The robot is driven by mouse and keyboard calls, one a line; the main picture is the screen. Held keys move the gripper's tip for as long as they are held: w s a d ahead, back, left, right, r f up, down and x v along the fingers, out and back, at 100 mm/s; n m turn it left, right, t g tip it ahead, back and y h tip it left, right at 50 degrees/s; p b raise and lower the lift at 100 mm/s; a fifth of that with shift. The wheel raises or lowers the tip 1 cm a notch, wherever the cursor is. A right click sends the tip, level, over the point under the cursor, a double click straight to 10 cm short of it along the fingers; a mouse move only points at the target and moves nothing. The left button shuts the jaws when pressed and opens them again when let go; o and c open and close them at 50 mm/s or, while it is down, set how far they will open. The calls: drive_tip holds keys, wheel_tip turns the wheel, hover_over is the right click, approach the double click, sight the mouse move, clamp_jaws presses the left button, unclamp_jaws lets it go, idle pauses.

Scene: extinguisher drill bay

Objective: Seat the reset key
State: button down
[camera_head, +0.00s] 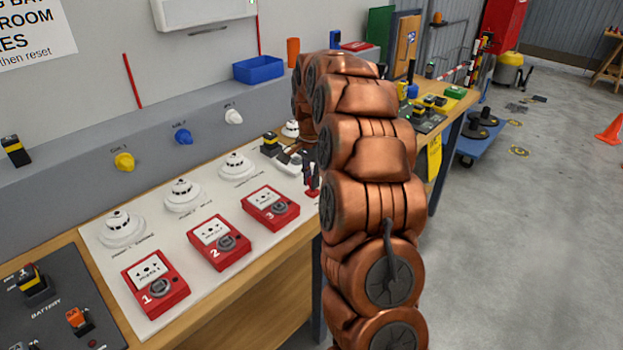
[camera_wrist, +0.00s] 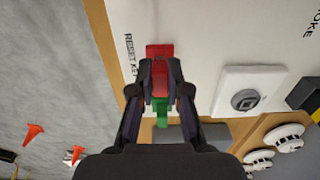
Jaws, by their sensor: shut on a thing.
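My gripper (camera_head: 311,172) is low over the right end of the white panel (camera_head: 222,252), pointing down. In the wrist view my gripper (camera_wrist: 160,66) is shut on a red piece with a green part below it, taken as the reset key (camera_wrist: 161,78). Its red end also shows just under the fingers in the head view (camera_head: 312,193). The label "RESET KEY" is printed beside it. Whether the key touches the panel, I cannot tell. A white square unit with a dark round socket (camera_wrist: 245,101) lies to the right, apart from the key.
Red call points numbered 1 (camera_head: 155,283), 2 (camera_head: 219,242) and 3 (camera_head: 270,208) sit on the panel. White smoke detectors (camera_head: 184,195) stand behind them. My arm hides the bench's middle. The floor (camera_head: 530,210) at right is mostly clear, with an orange cone (camera_head: 611,130).

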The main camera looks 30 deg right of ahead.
drive_tip(key=shift+f+b, duration=0.4)
drive_tip(key=shift+f, duration=0.35)
idle(0.5)
drive_tip(key=c, duration=1.1)
unclamp_jaws()
drive_tip(key=shift+o, duration=0.4)
drive_tip(key=o, duration=0.3)
drive_tip(key=shift+r, duration=0.1)
drive_tip(key=shift+r+p, duration=0.55)
drive_tip(key=shift+r, duration=2.9)
